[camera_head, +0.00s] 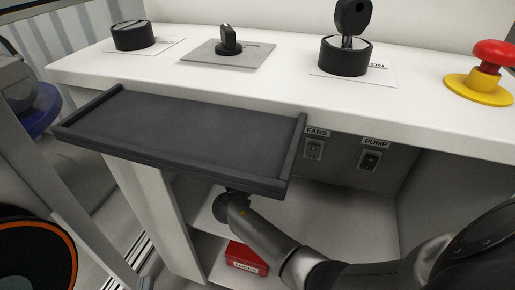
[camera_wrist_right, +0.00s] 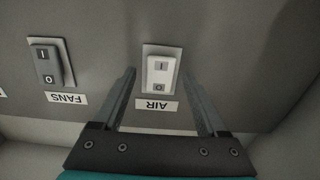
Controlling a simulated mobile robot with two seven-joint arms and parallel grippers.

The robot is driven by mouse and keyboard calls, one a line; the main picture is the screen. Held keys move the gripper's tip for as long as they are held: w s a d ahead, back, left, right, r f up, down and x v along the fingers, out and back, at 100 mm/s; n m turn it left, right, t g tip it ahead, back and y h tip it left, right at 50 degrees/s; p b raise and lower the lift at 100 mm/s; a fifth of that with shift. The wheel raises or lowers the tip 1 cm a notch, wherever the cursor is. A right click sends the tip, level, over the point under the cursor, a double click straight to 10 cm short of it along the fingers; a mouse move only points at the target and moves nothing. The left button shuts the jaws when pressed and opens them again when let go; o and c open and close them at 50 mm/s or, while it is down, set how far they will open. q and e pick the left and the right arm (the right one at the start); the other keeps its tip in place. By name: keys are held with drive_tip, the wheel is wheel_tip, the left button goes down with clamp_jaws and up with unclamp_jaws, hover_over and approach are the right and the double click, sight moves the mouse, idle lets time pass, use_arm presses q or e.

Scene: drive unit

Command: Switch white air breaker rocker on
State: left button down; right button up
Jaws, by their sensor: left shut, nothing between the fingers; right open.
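The white air breaker rocker (camera_wrist_right: 160,70) sits in a pale frame on a grey panel in the right wrist view, with marks I and O on its face. Its AIR label (camera_wrist_right: 157,104) appears upside down below it. I cannot tell which side is pressed in. My right gripper (camera_wrist_right: 162,85) is open, its two fingers apart on either side of the rocker, with nothing held. In the head view, my right arm (camera_head: 262,237) reaches under the black tray, which hides the right gripper and the white rocker. I cannot make out my left gripper's fingers there.
The black tray (camera_head: 290,160) juts out from the white counter (camera_head: 285,92). Beside AIR is the FANS rocker (camera_wrist_right: 46,66); the PUMP rocker (camera_head: 369,161) is farther right. Knobs, a key switch (camera_head: 345,55) and a red emergency button (camera_head: 494,53) stand on top. A red box (camera_head: 246,258) sits below.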

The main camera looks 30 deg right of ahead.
clamp_jaws()
idle(0.7)
